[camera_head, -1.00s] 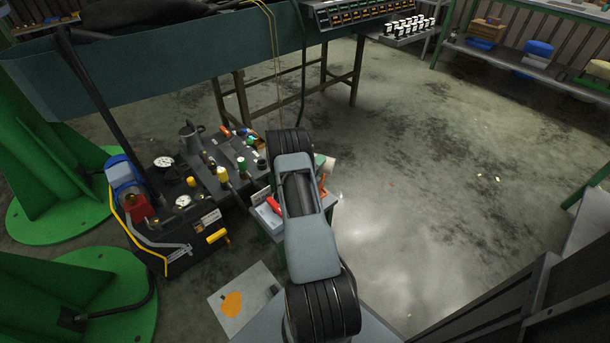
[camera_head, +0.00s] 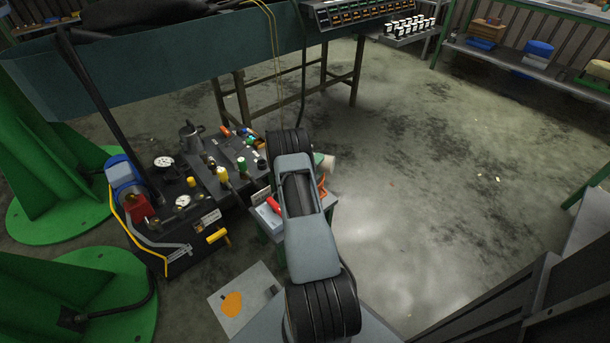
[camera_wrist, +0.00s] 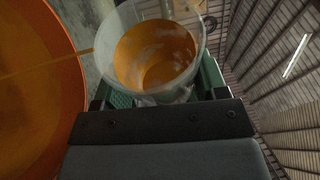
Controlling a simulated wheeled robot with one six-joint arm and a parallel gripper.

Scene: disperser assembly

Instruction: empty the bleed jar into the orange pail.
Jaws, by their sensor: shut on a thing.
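In the wrist view my gripper (camera_wrist: 165,90) is shut on the clear bleed jar (camera_wrist: 155,62), with a green-padded finger on each side. The jar's mouth faces the camera and its inside is coated orange. The orange pail (camera_wrist: 45,110) fills the left of the view, beside the jar. A thin orange stream (camera_wrist: 50,62) runs from the jar's rim across to the pail. The view is rolled, with the roof to the right, so the jar is tipped toward the pail. In the head view my arm hides the gripper; only a sliver of orange (camera_head: 322,187) shows beside it.
A black bench unit (camera_head: 190,190) with gauges and valves stands left of my arm. A small stand (camera_head: 268,218) with a red-handled item lies close by. Green column bases (camera_head: 60,290) are at left. Open floor (camera_head: 430,200) lies to the right.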

